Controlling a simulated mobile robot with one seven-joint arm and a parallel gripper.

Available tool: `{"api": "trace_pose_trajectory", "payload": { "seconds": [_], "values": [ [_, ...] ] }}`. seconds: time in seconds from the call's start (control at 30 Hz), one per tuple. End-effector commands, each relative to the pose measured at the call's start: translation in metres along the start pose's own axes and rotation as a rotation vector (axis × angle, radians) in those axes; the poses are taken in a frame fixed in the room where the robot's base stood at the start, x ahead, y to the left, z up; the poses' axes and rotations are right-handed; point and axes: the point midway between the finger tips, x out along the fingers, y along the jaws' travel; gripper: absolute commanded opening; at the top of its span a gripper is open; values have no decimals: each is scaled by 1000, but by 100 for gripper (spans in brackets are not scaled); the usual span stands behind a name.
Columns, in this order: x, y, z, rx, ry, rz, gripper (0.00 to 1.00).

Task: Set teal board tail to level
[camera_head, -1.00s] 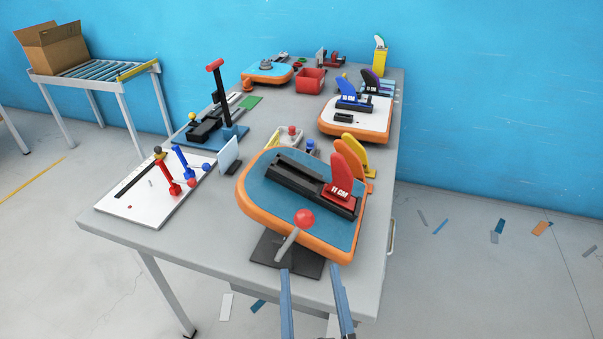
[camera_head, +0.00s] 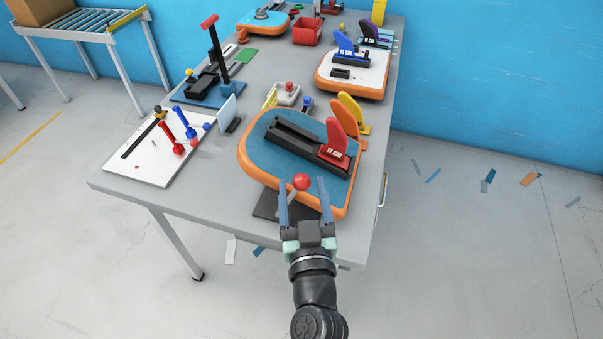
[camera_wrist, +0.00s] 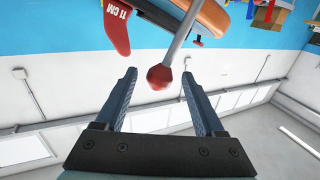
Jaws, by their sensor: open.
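The teal board (camera_head: 265,137) with an orange rim rests tilted on a dark stand (camera_head: 268,205) at the near end of the grey table. A red fin marked 11 CM (camera_head: 336,138) stands in its black track. A grey lever with a red knob (camera_head: 301,181) sticks out at the board's near edge. My gripper (camera_head: 303,184) is open at the knob, one finger on each side in the head view. In the wrist view the red knob (camera_wrist: 159,77) lies between and just beyond the fingertips (camera_wrist: 160,75), with no contact visible. The lever's base is partly hidden.
A white board with red and blue levers (camera_head: 150,150) lies at left. Yellow and orange fins (camera_head: 352,115) stand just behind the teal board. A white-topped board (camera_head: 352,72) and a red bin (camera_head: 307,32) are farther back. The table's near-left corner is clear.

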Motion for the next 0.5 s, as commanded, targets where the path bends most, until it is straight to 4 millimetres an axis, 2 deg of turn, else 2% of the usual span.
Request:
{"api": "trace_pose_trajectory", "payload": {
  "seconds": [0.2,0.5],
  "values": [
    [19,0,-1,-1,1,0,71],
    [22,0,1,-1,0,0,71]
  ]
}}
